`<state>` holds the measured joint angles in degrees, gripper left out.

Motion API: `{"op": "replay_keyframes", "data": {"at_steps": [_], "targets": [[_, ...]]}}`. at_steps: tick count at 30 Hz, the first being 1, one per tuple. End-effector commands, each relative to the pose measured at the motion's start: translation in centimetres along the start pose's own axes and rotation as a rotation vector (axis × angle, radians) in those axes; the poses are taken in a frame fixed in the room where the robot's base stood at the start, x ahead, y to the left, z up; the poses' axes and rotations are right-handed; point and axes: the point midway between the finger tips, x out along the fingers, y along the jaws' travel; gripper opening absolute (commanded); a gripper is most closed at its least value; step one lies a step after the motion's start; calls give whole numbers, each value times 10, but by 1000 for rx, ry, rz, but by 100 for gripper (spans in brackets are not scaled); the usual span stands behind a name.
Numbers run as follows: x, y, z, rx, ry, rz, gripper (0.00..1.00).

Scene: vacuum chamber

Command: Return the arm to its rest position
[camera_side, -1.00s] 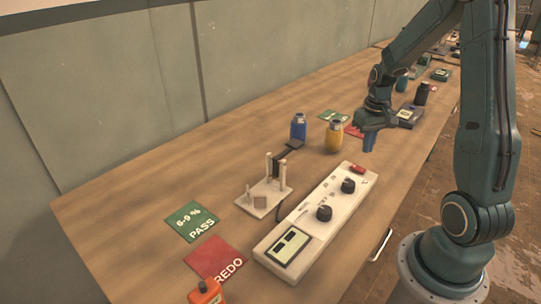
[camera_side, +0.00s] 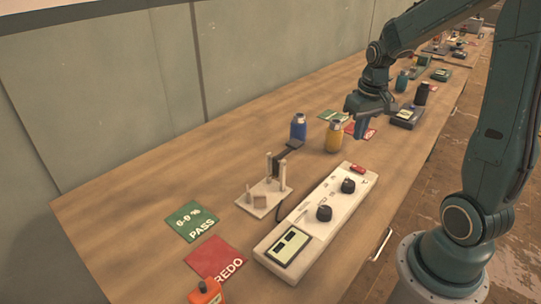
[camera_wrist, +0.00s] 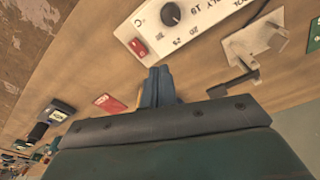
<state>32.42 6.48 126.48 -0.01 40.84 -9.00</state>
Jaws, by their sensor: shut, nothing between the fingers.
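My gripper (camera_side: 361,130) hangs above the table in the side view, to the right of the yellow bottle and beyond the far end of the white control panel. Its fingers point down and are shut with nothing between them. In the wrist view the closed blue fingers (camera_wrist: 157,88) stand against the bare wood and partly hide something yellow behind them. My gripper appears clear of the table and touches nothing that I can see.
The white panel (camera_side: 330,205) with black knobs lies below left. A blue bottle (camera_side: 298,127), yellow bottle (camera_side: 333,137) and small stand (camera_side: 262,204) are nearby. Green PASS (camera_side: 191,222) and red REDO (camera_side: 215,259) cards lie in front. An orange bottle (camera_side: 206,292) is at the front edge.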

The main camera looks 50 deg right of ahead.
Motion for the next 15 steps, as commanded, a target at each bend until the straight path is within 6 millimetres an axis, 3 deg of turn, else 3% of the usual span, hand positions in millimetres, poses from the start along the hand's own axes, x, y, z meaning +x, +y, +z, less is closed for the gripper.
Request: {"op": "replay_keyframes", "data": {"at_steps": [6,15], "targets": [[-41,-38,19,-81,79,-5,0],[-85,-80,57,-183,181,-29,0]]}}
